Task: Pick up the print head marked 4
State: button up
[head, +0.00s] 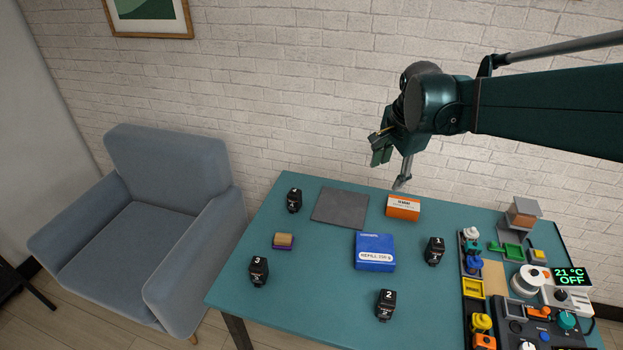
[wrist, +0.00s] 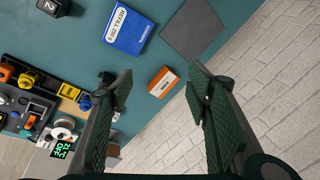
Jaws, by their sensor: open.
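Several black print heads stand on the teal table. The print head at the back left (head: 294,200) has a small white mark that looks like a 4. The print head marked 3 (head: 258,271) is at the front left, and the print head marked 2 (head: 386,305) is at the front. Another print head (head: 434,251), apparently marked 1, is right of the blue box. My gripper (head: 390,170) is open and empty above the table's back edge, to the right of the print head marked 4. In the wrist view, my gripper (wrist: 160,88) shows its fingers apart; the print head marked 4 is not visible there.
A grey mat (head: 340,206), an orange-and-white box (head: 403,207), a blue refill box (head: 375,253) and a small wood-topped block (head: 283,240) lie on the table (head: 320,290). Trays, a spool and a device with a display (head: 568,275) crowd the right side. A blue armchair (head: 150,220) stands left.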

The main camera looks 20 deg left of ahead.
jog(key=w+a+f+m, duration=0.25)
jog(key=w+a, duration=0.25)
jog(key=a, duration=0.3)
jog(key=m+g+h+p, duration=0.1)
jog(key=m+g+p, duration=0.2)
jog(key=m, duration=0.3)
send_over(295, 193)
jog(key=f, duration=1.9)
jog(key=shift+d+f, duration=0.25)
jog(key=shift+f, duration=0.15)
jog(key=shift+a+f+m, duration=0.25)
jog(key=shift+a+f, duration=0.1)
jog(key=shift+f, duration=0.05)
jog(key=shift+f, duration=1.25)
jog(key=shift+w+a+f+b, duration=0.1)
jog(key=shift+f+b, duration=0.35)
jog(key=shift+f, duration=2.2)
